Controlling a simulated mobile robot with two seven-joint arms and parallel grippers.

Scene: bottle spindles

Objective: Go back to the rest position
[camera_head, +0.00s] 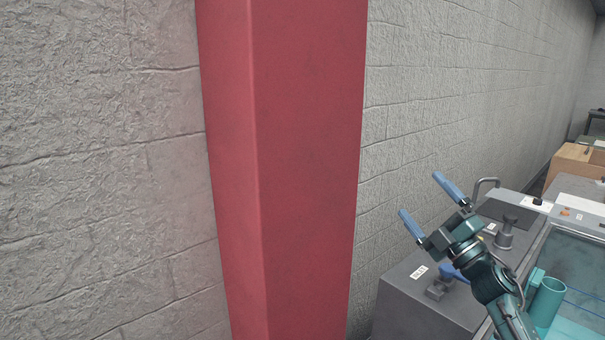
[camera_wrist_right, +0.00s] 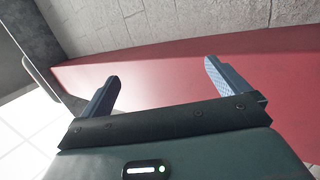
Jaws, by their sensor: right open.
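My right gripper (camera_head: 429,206) is raised at the right side of the head view, with its blue fingers spread apart and pointing up and left. Nothing is between the fingers. In the right wrist view the same gripper (camera_wrist_right: 160,80) is open and empty, with the red pillar (camera_wrist_right: 165,70) and the wall beyond it. My left gripper is not in view.
The red pillar (camera_head: 305,180) stands against the grey stone wall (camera_head: 440,90). Below my right arm is a grey machine (camera_head: 420,300) with knobs. A green cylindrical container (camera_head: 547,300) stands in a glass-sided enclosure at right.

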